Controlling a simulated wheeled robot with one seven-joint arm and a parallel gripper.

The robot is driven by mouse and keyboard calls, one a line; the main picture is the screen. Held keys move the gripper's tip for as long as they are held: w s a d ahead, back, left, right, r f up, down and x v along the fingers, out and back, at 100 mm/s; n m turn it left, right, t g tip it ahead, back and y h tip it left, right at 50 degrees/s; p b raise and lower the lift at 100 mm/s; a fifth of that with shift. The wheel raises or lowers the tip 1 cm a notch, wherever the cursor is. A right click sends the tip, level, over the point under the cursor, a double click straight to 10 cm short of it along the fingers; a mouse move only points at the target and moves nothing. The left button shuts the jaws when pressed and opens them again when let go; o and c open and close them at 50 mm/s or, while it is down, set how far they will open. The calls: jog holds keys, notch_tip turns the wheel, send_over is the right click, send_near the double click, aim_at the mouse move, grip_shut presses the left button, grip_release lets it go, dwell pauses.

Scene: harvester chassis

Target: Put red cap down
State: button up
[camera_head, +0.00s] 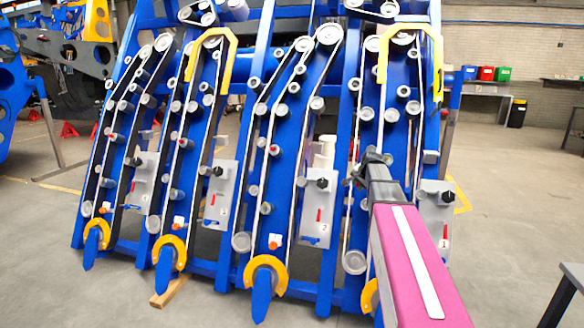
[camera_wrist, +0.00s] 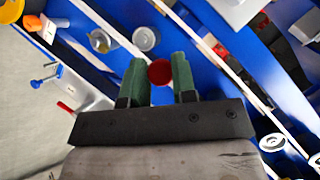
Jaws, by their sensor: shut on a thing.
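In the wrist view, my gripper (camera_wrist: 158,75) has two green fingers shut on a small round red cap (camera_wrist: 160,72). The cap shows between the fingertips, with blue metal and a white belt edge behind it. In the head view, my gripper (camera_head: 370,158) is in front of the right part of the blue harvester chassis (camera_head: 343,215). The cap cannot be made out in that view. How far the cap is from the chassis surface is hard to tell.
Grey numbered plates with black knobs stand on the chassis, among them plate 2 (camera_head: 317,212) and plate 1 (camera_head: 435,210). Rollers, belts and yellow guards (camera_head: 266,270) stick out around them. A dark table (camera_head: 570,305) is at the lower right. Open floor (camera_head: 510,200) lies right of the chassis.

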jog(key=s+a+f, duration=0.1)
jog(key=s+a, duration=0.4)
jog(key=s, duration=0.3)
jog(key=s+a+f+m, duration=0.1)
jog(key=s+a+f, duration=0.1)
jog(key=s+a, duration=0.3)
jog(key=s, duration=0.2)
jog(key=shift+s+a+f+h, duration=0.25)
jog(key=shift+s+f+h, duration=0.05)
jog(key=shift+s+h, duration=0.1)
jog(key=shift+a, duration=0.1)
